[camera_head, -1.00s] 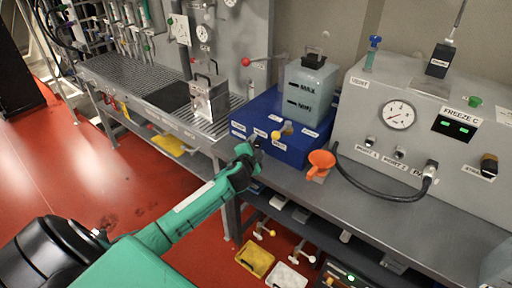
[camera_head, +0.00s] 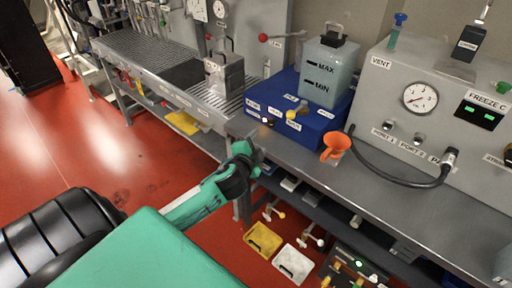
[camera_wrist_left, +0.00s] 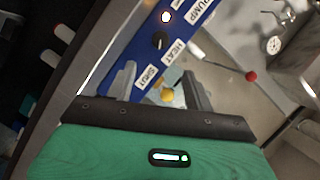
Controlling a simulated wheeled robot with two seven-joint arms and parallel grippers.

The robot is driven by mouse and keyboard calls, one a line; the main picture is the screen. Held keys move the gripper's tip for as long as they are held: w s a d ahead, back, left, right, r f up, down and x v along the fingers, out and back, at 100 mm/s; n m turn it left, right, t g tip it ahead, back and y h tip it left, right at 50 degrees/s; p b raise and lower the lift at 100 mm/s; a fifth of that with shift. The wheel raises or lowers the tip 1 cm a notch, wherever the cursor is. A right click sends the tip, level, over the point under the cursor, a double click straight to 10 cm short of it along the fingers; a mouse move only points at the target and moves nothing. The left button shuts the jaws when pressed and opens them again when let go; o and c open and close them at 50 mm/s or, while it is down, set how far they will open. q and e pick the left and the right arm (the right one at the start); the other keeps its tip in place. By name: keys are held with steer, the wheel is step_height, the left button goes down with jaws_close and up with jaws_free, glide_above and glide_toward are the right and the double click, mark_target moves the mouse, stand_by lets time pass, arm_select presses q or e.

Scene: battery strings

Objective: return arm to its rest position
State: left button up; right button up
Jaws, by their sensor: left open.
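My left arm comes in from the lower left in the head view, green with black joints. My left gripper (camera_head: 252,160) is near the front edge of the bench, in front of the blue box (camera_head: 268,122). In the left wrist view its two grey fingers (camera_wrist_left: 163,88) stand apart with nothing held between them. Beyond them the blue box's labelled face (camera_wrist_left: 150,65) shows, with a black knob, an orange light and a yellow ball-ended handle (camera_wrist_left: 167,96). My right gripper is not in view.
A grey tank (camera_head: 326,75) marked MAX and MIN stands on the blue box. An orange funnel (camera_head: 335,147) sits on the bench. A grey machine (camera_head: 380,85) with a gauge and black hose stands at right. Yellow (camera_head: 262,240) and white trays are below.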

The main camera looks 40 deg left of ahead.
arm_select(q)
steer(key=shift+s+d+r, duration=0.1)
steer(key=shift+s+d, duration=0.05)
steer(key=shift+s, duration=0.35)
steer(key=s+a+f+n+g, duration=0.1)
steer(key=s+f+n+g, duration=0.2)
steer(key=f, duration=2.1)
steer(key=s+d+f+g+h, duration=0.1)
steer(key=s+f+g, duration=0.1)
steer(key=s+f, duration=0.45)
steer(key=s+d+f+g+h, duration=0.1)
steer(key=s+f+g, duration=0.2)
steer(key=f, duration=0.7)
steer(key=s+d+f+n+g, duration=0.1)
steer(key=s+d+f+g, duration=0.1)
steer(key=s+f, duration=0.5)
steer(key=s+d+f+n+g+h, duration=0.1)
steer(key=s+d+f, duration=0.4)
steer(key=s, duration=1.1)
steer(key=s+d+f+n+g+h, duration=0.1)
steer(key=s+d+f+n+g, duration=0.1)
steer(key=s+f, duration=0.8)
steer(key=shift+s+d+g, duration=0.6)
steer(key=shift+s+d, duration=0.35)
steer(key=shift+s, duration=0.15)
